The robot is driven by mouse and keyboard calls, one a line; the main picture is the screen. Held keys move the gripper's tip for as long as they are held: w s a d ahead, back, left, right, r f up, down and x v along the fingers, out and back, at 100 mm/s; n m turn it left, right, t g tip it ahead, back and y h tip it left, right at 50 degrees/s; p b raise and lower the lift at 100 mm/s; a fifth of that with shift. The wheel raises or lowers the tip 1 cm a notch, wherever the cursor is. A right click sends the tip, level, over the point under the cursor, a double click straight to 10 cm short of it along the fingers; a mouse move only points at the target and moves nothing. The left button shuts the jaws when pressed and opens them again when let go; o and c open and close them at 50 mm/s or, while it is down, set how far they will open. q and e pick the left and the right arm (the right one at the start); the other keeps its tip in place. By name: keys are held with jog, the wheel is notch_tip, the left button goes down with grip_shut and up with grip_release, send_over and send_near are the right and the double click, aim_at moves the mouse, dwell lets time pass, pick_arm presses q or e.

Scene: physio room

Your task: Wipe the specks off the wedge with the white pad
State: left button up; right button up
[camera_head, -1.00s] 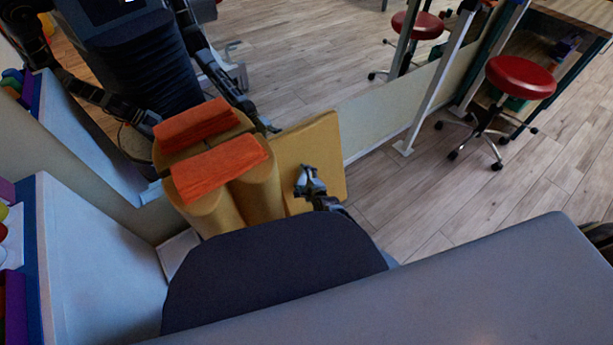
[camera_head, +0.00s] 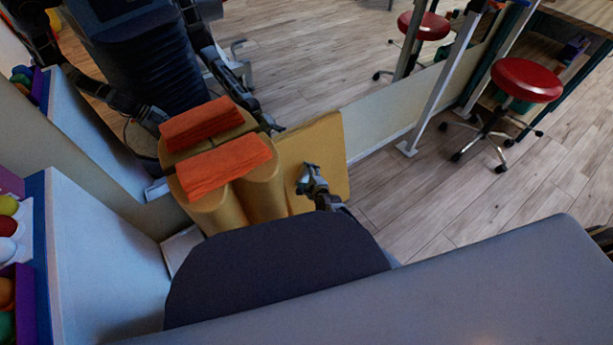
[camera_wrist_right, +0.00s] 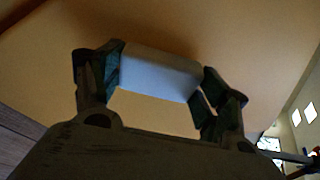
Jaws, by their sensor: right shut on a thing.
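The wedge (camera_head: 328,148) is a tan-yellow padded block with a broad flat face, standing beside yellow rolls near the mirror. My right gripper (camera_head: 306,182) is in front of this face. In the right wrist view, the white pad (camera_wrist_right: 160,72) is held between the two fingers of my right gripper (camera_wrist_right: 158,82). The wedge face (camera_wrist_right: 225,35) fills the background there, close behind the pad. I cannot tell whether the pad touches it. No specks can be made out in either view. My left gripper is not directly in view.
Yellow rolls (camera_head: 235,198) with an orange towel (camera_head: 225,168) stand left of the wedge. The mirror (camera_head: 390,118) behind reflects them and my body. A dark rounded pad (camera_head: 275,265) and a grey table (camera_head: 450,290) are in front. A red stool (camera_head: 527,80) stands right on open floor.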

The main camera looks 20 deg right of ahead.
aim_at(323, 160)
jog(key=shift+d, duration=0.1)
jog(key=shift+w+d+b, duration=0.3)
jog(key=shift+d, duration=0.5)
jog(key=shift+w+d+b, duration=0.3)
jog(key=shift+d, duration=0.45)
jog(key=shift+d, duration=0.15)
jog(key=shift+w+d+b, duration=0.35)
jog(key=shift+d+b, duration=0.1)
jog(key=shift+d, duration=0.3)
jog(key=shift+w+d+b, duration=0.35)
jog(key=shift+d+b, duration=0.05)
jog(key=shift+d, duration=0.3)
jog(key=shift+d+r, duration=0.1)
jog(key=shift+w+d+b, duration=0.25)
jog(key=shift+d+b, duration=0.15)
jog(key=shift+d, duration=0.4)
jog(key=shift+w+d+b, duration=0.25)
jog(key=shift+d+b, duration=0.15)
jog(key=shift+d, duration=0.35)
jog(key=shift+d, duration=0.1)
